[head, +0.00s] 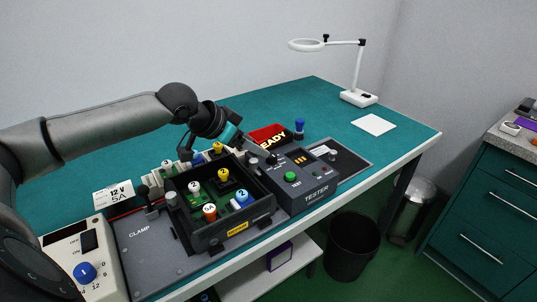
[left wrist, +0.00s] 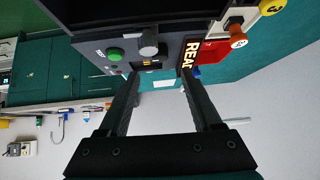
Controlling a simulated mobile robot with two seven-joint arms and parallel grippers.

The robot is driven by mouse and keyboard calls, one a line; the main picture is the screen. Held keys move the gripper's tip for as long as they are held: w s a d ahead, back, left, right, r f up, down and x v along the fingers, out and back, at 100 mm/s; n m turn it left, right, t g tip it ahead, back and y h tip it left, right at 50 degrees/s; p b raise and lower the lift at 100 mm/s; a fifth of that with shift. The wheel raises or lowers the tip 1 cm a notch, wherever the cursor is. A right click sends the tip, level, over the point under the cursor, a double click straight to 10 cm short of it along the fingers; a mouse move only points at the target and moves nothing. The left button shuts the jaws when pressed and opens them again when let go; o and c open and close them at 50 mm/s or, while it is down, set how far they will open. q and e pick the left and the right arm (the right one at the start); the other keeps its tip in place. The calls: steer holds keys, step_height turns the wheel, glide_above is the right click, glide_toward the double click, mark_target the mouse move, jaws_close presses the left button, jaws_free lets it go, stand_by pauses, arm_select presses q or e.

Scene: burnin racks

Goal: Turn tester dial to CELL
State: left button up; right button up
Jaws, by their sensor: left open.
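The tester (head: 317,192) is a dark box on the green bench with a green button (head: 290,177) on its top. The left wrist view shows its grey round dial (left wrist: 148,43) close beyond my fingertips, beside the green button. The dial's pointer setting and the CELL mark are not readable. My left gripper (left wrist: 160,71) is open with nothing between its fingers. In the head view the left arm reaches in from the left, with its teal wrist above the tester's back left. Its fingers are partly hidden there. My right gripper is in neither view.
A dark tray (head: 236,231) with numbered knobs stands left of the tester. A red READY sign (head: 266,133) and a blue-topped post (head: 299,127) stand behind it. A clamp plate (head: 150,255) and power supply (head: 80,262) are at left. The bench's right end around a white sheet (head: 373,125) is mostly clear.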

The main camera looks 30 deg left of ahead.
mark_target(271, 155)
arm_select(q)
steer(key=b+x, duration=0.1)
steer(key=x, duration=0.5)
steer(key=shift+w+d+f, duration=0.15)
steer(key=shift+w+f, duration=0.2)
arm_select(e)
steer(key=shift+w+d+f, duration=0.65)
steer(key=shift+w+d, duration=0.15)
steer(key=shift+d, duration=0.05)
arm_select(q)
steer(key=shift+c, duration=0.2)
steer(key=c, duration=0.7)
jaws_close()
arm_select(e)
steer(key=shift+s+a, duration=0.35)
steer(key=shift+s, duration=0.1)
